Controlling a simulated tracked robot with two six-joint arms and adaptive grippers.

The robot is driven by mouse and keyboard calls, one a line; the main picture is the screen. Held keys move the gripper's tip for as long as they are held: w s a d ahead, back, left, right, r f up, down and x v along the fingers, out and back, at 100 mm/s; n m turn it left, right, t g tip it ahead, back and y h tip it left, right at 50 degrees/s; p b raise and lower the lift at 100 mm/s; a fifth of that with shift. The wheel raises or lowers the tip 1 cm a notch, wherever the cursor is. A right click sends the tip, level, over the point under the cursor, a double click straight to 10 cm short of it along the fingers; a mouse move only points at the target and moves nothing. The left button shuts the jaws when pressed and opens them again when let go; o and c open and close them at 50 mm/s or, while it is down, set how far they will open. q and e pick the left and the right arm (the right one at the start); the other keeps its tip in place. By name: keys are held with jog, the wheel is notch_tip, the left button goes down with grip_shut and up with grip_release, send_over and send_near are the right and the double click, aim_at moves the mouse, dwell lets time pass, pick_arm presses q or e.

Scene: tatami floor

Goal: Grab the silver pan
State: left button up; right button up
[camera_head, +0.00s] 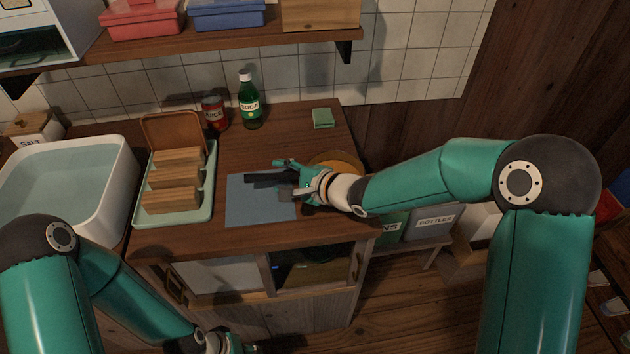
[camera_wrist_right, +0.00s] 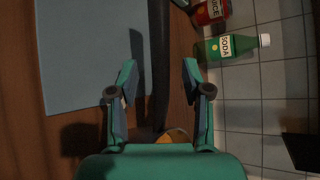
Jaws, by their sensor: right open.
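No plainly silver pan shows. A round orange-brown thing (camera_head: 337,160) sits on the counter behind my right gripper (camera_head: 280,177), mostly covered by it; a sliver also shows in the right wrist view (camera_wrist_right: 175,135). A long dark bar (camera_head: 262,180) runs left from there over the blue-grey mat (camera_head: 258,208). It may be a pan handle, but I cannot be sure. In the right wrist view the dark bar (camera_wrist_right: 159,45) lies between the spread fingers of my open right gripper (camera_wrist_right: 159,80); contact cannot be seen. My left gripper (camera_head: 238,344) is low at the bottom edge, partly cut off.
A green tray with bread-like blocks (camera_head: 205,212) and a white basin (camera_head: 122,180) stand left. A soda bottle (camera_head: 249,105), a red can (camera_head: 214,112) and a green sponge-like block (camera_head: 323,118) stand at the back. A shelf (camera_head: 200,45) overhangs. The mat's front is clear.

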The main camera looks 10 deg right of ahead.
jog(key=shift+w+a, duration=0.15)
grip_shut()
jog(key=shift+r, duration=0.1)
dwell(0.5)
